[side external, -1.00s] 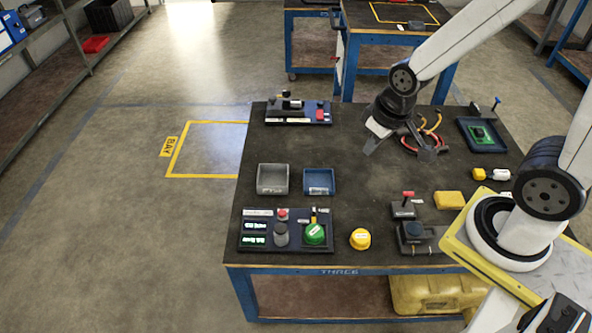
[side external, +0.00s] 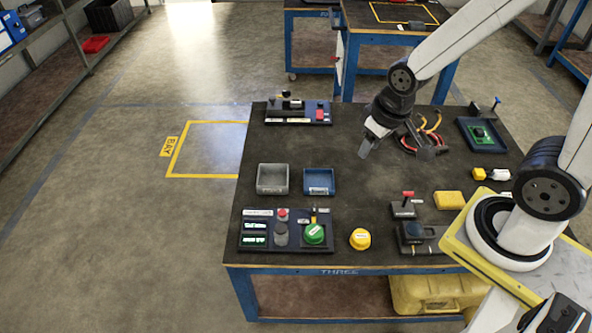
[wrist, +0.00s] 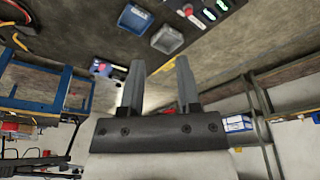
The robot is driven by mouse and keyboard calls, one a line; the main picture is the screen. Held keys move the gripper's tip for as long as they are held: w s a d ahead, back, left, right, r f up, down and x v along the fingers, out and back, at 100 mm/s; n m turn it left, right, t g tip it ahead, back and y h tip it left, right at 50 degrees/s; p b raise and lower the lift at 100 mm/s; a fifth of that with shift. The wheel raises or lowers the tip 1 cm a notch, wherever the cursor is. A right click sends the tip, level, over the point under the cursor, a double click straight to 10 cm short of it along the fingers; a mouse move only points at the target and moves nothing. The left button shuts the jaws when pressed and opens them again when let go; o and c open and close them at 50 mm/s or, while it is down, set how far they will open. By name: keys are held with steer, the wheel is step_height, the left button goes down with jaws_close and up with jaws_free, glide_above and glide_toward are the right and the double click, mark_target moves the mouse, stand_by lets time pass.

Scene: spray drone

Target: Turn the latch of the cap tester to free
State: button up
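The dark panel with green-lit displays, which looks like the cap tester (side external: 270,247), sits at the front left of the bench. It carries a green cap (side external: 314,234), a red-topped post (side external: 282,213) and a grey knob. A small upright black and yellow part, perhaps the latch (side external: 314,214), stands just behind the green cap; its turn position is too small to tell. Part of the panel shows at the top of the wrist view (wrist: 213,10). My gripper (side external: 364,151) is above the middle of the bench, behind and right of the panel. Its fingers (wrist: 159,68) are apart and empty.
A grey tray (side external: 273,191) and a blue tray (side external: 319,193) lie behind the panel. A yellow cap (side external: 360,239) and a red-handled device (side external: 404,207) stand to its right. Another panel (side external: 298,120) is at the back left. The bench centre is clear.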

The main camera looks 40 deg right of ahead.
steer(key=shift+w+f, duration=0.15)
steer(key=shift+w, duration=0.35)
steer(key=m+g+y, duration=0.2)
steer(key=m+g, duration=0.3)
steer(key=m, duration=0.2)
glide_above(314, 206)
steer(key=w+d, duration=0.1)
steer(key=d, duration=0.1)
step_height(314, 206, down, 16)
steer(key=f, duration=0.3)
steer(key=f+m, duration=0.1)
steer(key=f, duration=0.2)
steer(key=w+f+m+y, duration=0.1)
steer(key=f, duration=0.2)
steer(key=shift+f+g, duration=0.25)
steer(key=shift+g, duration=0.15)
steer(key=shift+x, duration=3.85)
steer(key=shift+w, duration=0.1)
jaws_close()
